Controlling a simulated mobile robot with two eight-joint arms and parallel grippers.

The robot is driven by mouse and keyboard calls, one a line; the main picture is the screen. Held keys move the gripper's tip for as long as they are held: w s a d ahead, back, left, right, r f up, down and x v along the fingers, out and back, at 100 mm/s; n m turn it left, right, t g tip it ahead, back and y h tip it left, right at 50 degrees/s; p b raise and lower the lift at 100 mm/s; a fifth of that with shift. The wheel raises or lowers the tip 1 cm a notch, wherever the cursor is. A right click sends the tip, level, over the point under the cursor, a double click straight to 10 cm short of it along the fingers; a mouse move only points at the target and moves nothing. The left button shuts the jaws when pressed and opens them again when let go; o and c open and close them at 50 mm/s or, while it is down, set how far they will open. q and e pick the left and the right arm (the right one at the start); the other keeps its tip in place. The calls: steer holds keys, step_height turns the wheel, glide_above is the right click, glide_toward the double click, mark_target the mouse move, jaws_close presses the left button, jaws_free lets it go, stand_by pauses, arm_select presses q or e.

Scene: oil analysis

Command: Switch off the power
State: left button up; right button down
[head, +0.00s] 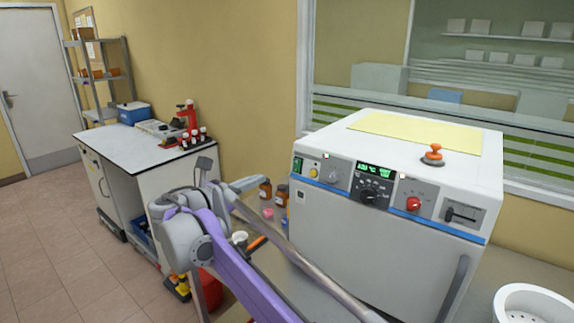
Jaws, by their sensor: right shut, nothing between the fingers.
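A white analysis machine (400,240) stands at the right, its control panel along the upper front. Further right are a dial, a black knob under a lit green display (374,170), a red knob (413,203) and a black lever switch (463,214). Which control is the power switch is not readable. My left gripper is not in view.
Brown bottles (265,189) and small containers stand behind my right arm, left of the machine. A white side bench (140,148) holds a red instrument (188,115) and a blue box (133,112). A white round vessel (530,304) is at the lower right. Floor at left is clear.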

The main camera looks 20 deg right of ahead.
mark_target(297, 161)
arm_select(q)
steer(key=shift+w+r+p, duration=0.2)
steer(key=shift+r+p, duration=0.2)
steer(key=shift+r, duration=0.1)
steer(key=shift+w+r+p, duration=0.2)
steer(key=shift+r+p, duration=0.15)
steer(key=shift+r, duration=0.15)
arm_select(e)
steer(key=x, duration=1.4)
steer(key=shift+w, duration=0.1)
steer(key=shift+d+r+p, duration=0.2)
steer(key=shift+r+p, duration=0.05)
steer(key=shift+p, duration=0.05)
steer(key=shift+w+f, duration=0.15)
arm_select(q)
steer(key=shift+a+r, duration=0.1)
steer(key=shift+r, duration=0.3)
